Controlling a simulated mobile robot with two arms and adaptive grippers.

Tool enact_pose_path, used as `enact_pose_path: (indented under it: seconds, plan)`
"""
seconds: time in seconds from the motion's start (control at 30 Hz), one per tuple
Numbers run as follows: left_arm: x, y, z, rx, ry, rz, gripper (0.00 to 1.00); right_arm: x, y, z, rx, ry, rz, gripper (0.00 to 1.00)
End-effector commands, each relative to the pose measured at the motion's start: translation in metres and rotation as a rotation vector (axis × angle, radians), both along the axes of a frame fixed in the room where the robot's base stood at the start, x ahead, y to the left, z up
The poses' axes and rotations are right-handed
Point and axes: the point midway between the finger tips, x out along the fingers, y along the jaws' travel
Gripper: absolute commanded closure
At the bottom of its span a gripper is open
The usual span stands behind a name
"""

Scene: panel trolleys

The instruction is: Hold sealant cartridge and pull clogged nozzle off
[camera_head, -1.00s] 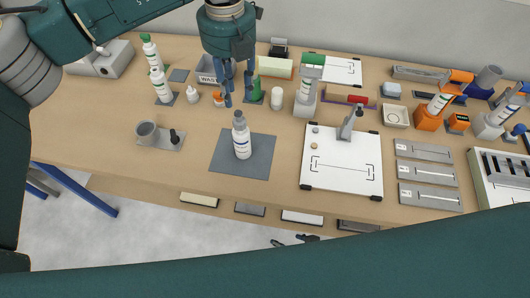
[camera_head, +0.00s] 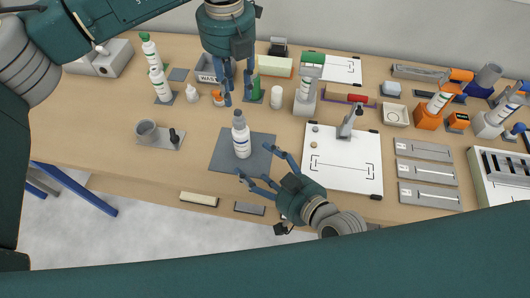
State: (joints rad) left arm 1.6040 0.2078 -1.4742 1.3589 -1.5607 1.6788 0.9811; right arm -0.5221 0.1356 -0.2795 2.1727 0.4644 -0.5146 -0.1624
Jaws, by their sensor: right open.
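A white bottle-like container with a grey top (camera_head: 241,136) stands upright on a dark grey mat (camera_head: 225,160); I cannot tell whether it is the sealant cartridge. A white cartridge-like tube with a green top (camera_head: 306,88) stands in a grey holder to the right. Other white and green tubes are in an orange stand (camera_head: 432,110) and a grey stand (camera_head: 490,122). I cannot tell which nozzle is clogged. My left gripper (camera_head: 237,99) points down, open and empty, behind the container. My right gripper (camera_head: 254,161) is open, its fingers apart near the mat's front right, not touching the container.
A white board (camera_head: 342,170) with a small grey upright device (camera_head: 347,125) lies to the right. Grey slotted plates (camera_head: 428,172) lie beyond it. A waste bin (camera_head: 207,70) and several small bottles stand at the back left.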

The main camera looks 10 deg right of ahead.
Motion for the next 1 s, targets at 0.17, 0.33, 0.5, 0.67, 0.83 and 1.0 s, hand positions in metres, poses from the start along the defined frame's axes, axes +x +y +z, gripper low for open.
enact_pose_path:
  seconds: [0.17, 0.33, 0.5, 0.67, 0.83, 1.0]
  plan:
    - [0.000, 0.000, 0.000, 0.000, 0.000, 0.000, 0.69, 0.022, -0.012, 0.014, -0.214, -0.158, 0.034, 0.25]
    - [0.000, 0.000, 0.000, 0.000, 0.000, 0.000, 0.69, 0.033, -0.014, 0.015, -0.283, -0.204, 0.045, 0.25]
    - [0.000, 0.000, 0.000, 0.000, 0.000, 0.000, 0.69, 0.052, -0.004, 0.008, -0.283, -0.204, 0.045, 0.25]
    - [0.000, 0.000, 0.000, 0.000, 0.000, 0.000, 0.69, 0.077, 0.009, -0.002, -0.281, -0.203, 0.045, 0.25]
    - [0.000, 0.000, 0.000, 0.000, 0.000, 0.000, 0.69, 0.100, 0.020, -0.012, -0.281, -0.203, 0.045, 0.25]
    - [0.000, 0.000, 0.000, 0.000, 0.000, 0.000, 0.69, 0.114, 0.027, -0.019, -0.282, -0.202, 0.044, 0.25]
